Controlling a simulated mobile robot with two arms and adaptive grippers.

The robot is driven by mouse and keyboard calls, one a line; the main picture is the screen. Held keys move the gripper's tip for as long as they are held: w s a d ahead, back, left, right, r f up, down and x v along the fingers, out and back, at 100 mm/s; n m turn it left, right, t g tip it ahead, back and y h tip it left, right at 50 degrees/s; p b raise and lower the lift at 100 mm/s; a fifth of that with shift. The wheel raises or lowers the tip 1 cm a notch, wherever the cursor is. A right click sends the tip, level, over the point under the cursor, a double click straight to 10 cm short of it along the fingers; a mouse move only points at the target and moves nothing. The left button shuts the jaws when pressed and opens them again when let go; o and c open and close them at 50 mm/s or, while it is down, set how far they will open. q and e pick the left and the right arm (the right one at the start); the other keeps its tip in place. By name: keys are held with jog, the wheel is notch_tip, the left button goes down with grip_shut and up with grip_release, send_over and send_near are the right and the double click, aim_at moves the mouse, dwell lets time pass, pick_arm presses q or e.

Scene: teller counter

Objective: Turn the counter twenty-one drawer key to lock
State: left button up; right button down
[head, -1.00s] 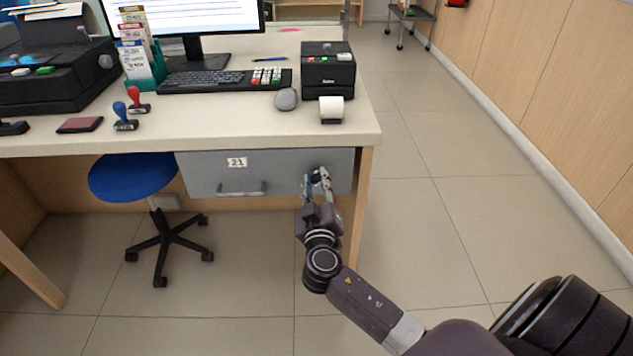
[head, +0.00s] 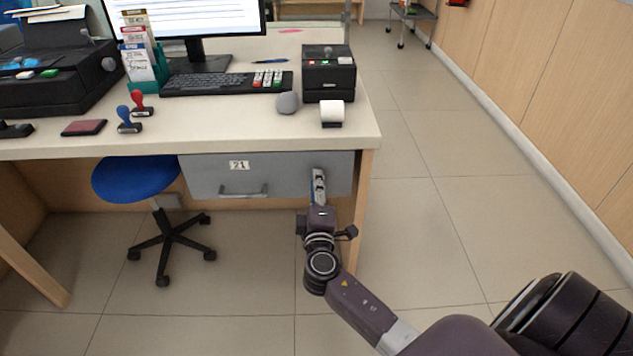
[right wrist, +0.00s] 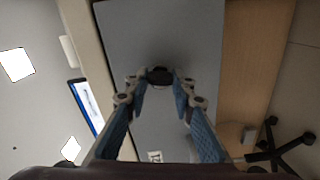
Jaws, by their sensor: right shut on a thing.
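The grey drawer (head: 225,171) marked 21 is closed under the right part of the counter; its front also shows in the right wrist view (right wrist: 165,35). My right gripper (head: 318,173) is at the right end of the drawer front, its fingers now one above the other. In the right wrist view its fingertips (right wrist: 159,80) are shut on the dark key (right wrist: 159,74), which sits at the drawer front. The fingers hide the key in the head view. My left gripper is not in view.
A bar handle (head: 243,192) and a number label (head: 239,165) are on the drawer front, left of my gripper. A blue stool (head: 136,178) stands to the left. The counter top (head: 215,120) is above.

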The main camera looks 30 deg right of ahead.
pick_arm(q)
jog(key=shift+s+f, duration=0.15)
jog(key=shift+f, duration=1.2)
pick_arm(e)
jog(key=shift+n, duration=1.1)
jog(key=shift+f, duration=0.1)
jog(key=c, duration=1.6)
grip_release()
jog(key=shift+a, duration=0.1)
jog(key=v, duration=1.2)
pick_arm(q)
jog(key=shift+p, duration=0.3)
